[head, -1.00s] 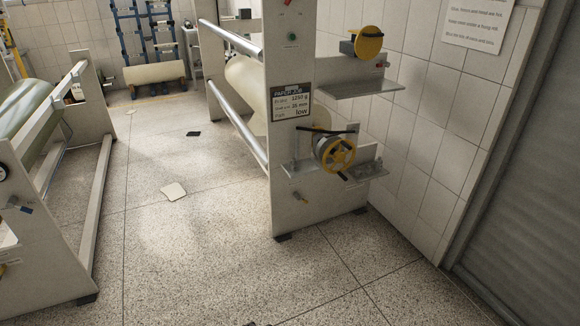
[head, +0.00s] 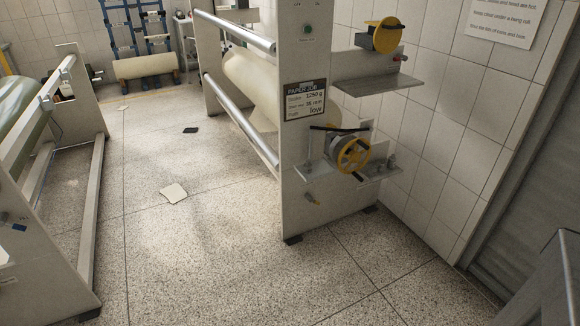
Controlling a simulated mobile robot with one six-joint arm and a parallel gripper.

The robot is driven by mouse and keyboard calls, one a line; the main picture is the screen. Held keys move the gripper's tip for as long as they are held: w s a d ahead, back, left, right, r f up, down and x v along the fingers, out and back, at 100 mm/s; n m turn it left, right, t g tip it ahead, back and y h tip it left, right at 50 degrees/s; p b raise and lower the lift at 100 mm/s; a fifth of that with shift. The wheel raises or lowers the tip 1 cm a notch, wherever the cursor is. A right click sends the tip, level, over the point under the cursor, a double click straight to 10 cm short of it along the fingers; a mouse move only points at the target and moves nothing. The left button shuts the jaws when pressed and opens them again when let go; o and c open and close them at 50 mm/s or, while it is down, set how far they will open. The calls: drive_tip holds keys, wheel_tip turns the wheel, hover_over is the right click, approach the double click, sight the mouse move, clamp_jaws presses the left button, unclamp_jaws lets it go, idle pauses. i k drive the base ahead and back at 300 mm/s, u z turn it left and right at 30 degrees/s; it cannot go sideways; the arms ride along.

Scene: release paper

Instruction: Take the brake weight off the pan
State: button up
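I cannot make out the brake weight or the pan for certain. The roll stand (head: 310,150) at right centre has a yellow handwheel (head: 353,155) with a black crank on its side. A small metal ledge (head: 381,178) sits beside the handwheel, with a small grey piece (head: 391,161) at its right that is too small to identify. Above, a metal shelf (head: 375,86) has a yellow round part (head: 387,37) over it. My gripper is not in view.
A paper sheet (head: 173,193) and a small black item (head: 190,130) lie on the floor. Another roll stand (head: 40,250) is at left. Open floor lies between the stands. A tiled wall (head: 440,120) bounds the right. I cannot identify a grey angular shape at lower right.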

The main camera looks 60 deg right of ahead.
sight(307, 169)
drive_tip(key=u, duration=0.1)
drive_tip(key=i, duration=0.8)
drive_tip(key=z, duration=0.65)
drive_tip(key=i, duration=0.8)
drive_tip(key=z, duration=0.4)
